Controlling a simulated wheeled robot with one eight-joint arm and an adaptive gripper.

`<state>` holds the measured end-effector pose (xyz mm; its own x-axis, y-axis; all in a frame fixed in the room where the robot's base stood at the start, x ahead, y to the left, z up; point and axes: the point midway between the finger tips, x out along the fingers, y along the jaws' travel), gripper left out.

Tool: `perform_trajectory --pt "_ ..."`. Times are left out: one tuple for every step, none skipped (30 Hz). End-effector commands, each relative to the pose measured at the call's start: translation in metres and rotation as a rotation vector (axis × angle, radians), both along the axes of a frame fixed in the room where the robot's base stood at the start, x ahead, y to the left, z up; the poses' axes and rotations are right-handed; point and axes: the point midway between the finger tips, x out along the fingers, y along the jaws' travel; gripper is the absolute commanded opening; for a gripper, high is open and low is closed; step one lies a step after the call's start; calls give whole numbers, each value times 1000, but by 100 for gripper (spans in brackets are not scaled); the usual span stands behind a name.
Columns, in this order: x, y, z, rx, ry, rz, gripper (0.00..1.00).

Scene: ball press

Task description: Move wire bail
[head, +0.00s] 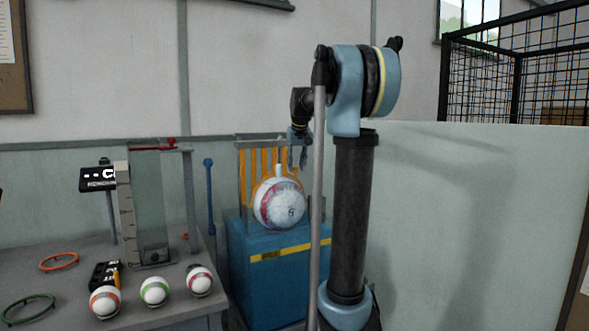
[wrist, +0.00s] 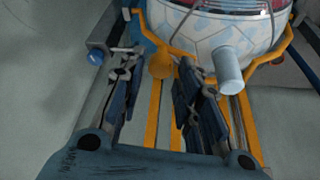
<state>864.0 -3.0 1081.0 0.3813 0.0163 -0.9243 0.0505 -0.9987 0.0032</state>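My gripper (wrist: 157,70) is open, with one finger on each side of this tab and small gaps showing. I cannot tell whether a finger touches the wire. The bail is hard to pick out there.
A grey cylinder (wrist: 228,67) juts out close to the right finger. A grey table (head: 160,318) at left holds several small balls, rings and a clear upright tube (head: 148,205). A pale partition (head: 480,220) stands at right.

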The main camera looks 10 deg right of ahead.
Motion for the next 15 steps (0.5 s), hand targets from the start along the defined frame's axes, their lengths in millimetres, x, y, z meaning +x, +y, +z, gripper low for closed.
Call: perform_trajectory --pt "2 0 -4 0 0 0 31" --pt "3 0 -6 0 0 0 31" --pt "3 0 -8 0 0 0 31" --pt "4 0 -10 0 0 0 31" --pt "4 0 -11 0 0 0 31" --pt "5 0 -11 0 0 0 31" --pt "5 0 -12 0 0 0 31" --pt "5 0 -12 0 0 0 31" --pt "5 0 -12 0 0 0 31" --pt "5 0 -12 0 0 0 31" --pt "5 0 -12 0 0 0 31" --pt "5 0 -12 0 0 0 31" --pt "5 0 -12 0 0 0 31" --pt "5 0 -12 0 0 0 31" --pt "5 0 -12 0 0 0 24"
